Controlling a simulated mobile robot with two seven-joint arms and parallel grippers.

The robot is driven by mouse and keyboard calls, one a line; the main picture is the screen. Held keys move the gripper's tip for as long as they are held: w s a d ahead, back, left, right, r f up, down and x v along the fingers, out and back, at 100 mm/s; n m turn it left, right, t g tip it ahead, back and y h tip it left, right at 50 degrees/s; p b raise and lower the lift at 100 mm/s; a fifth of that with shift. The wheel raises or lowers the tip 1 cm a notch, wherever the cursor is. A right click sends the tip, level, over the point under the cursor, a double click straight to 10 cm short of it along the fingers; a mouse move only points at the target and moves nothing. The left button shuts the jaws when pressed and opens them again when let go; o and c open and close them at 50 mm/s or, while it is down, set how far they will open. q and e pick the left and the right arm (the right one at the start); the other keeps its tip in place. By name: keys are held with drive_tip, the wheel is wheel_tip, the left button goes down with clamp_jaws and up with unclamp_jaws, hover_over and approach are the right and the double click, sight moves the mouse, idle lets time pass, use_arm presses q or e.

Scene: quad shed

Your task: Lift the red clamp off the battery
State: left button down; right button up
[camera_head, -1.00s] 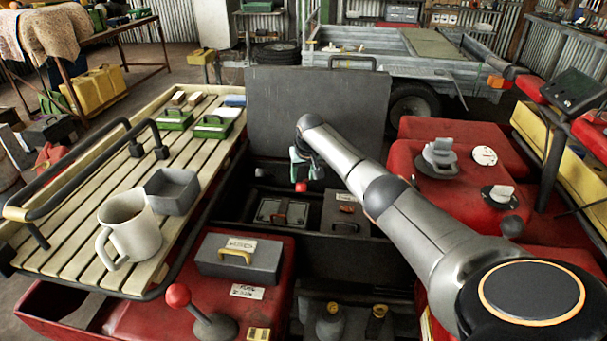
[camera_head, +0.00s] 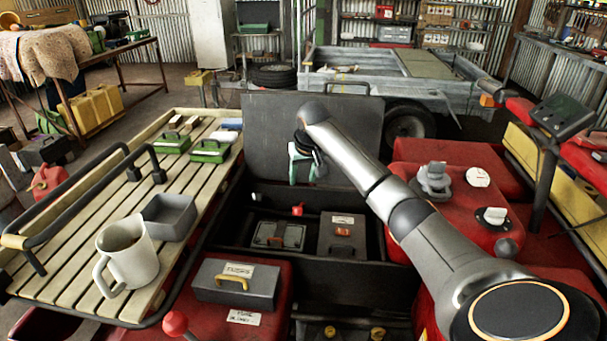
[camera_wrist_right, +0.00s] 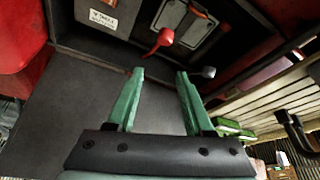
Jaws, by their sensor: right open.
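The red clamp (camera_head: 297,210) sits in the dark open box below the raised grey lid. It also shows as a red knob with a short stem in the right wrist view (camera_wrist_right: 160,42). The battery is too dark to pick out. My right gripper (camera_head: 303,180) has green fingers pointing down, open and empty, above the clamp with a visible gap. In the right wrist view, the clamp lies just beyond the fingertips (camera_wrist_right: 158,73), roughly in line with the space between them. A grey knob (camera_wrist_right: 208,72) is to the right of it. My left gripper is not in view.
The grey lid (camera_head: 265,130) stands upright behind the gripper. A case with an orange handle (camera_head: 278,235) and a grey labelled box (camera_head: 342,237) lie before the clamp. A slatted rack (camera_head: 100,205) with a mug (camera_head: 127,255) is at left; red bodywork (camera_head: 400,205) is at right.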

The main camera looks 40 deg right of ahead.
drive_tip(key=shift+s+r, duration=0.1)
drive_tip(key=shift+r, duration=0.2)
